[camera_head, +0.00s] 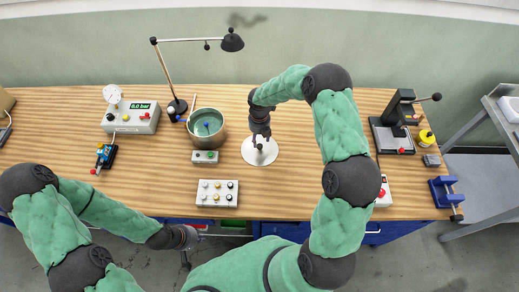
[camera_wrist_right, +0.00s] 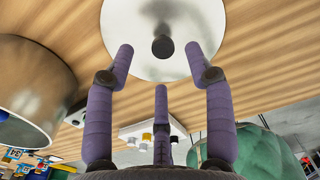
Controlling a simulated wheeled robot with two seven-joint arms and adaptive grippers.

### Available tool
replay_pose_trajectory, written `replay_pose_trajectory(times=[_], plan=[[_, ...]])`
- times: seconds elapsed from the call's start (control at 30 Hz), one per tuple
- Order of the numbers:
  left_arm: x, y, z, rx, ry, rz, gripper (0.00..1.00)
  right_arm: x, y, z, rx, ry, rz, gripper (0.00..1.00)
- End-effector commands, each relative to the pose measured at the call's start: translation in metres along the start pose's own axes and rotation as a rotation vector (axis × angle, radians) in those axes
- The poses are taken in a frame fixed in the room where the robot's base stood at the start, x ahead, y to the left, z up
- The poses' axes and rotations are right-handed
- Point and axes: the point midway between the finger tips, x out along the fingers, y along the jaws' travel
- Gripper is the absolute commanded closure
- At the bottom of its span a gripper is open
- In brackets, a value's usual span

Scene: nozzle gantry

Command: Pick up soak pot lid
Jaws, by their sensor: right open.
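The soak pot lid (camera_head: 249,157) is a pale round disc lying flat on the wooden bench, right of the open pot. In the right wrist view the lid (camera_wrist_right: 126,22) fills the top middle, with its dark round knob (camera_wrist_right: 163,47) near the centre. My right gripper (camera_head: 260,143) hangs over the lid and hides part of it. Its purple fingers (camera_wrist_right: 160,50) are spread open, tips on either side of the knob in the picture; I see no contact. My left gripper (camera_head: 188,237) is low by the bench's front edge, away from the lid; its fingers are unclear.
The metal soak pot (camera_head: 222,139) holds greenish liquid. A grey button box (camera_head: 204,157) stands in front of it, and a tray of several small nozzles (camera_head: 217,193) lies nearer. A desk lamp (camera_head: 176,105) stands behind.

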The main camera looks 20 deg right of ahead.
Motion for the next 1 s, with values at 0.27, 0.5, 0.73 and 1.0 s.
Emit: replay_pose_trajectory(times=[0.27,0.5,0.73,1.0], plan=[[0.0,0.0,0.0,0.0,0.0,0.0,1.0,0.02,-0.001,-0.003,0.002,0.002,0.0,0.46],[0.001,0.0,0.0,0.0,0.0,0.0,1.0,0.053,-0.001,-0.005,0.001,0.002,0.0,0.46],[0.001,0.0,0.0,0.0,0.0,0.0,1.0,0.058,-0.001,-0.004,0.002,-0.001,0.001,0.46],[0.001,0.0,0.0,0.0,0.0,0.0,1.0,0.058,-0.001,-0.004,0.001,-0.001,0.0,1.0]])
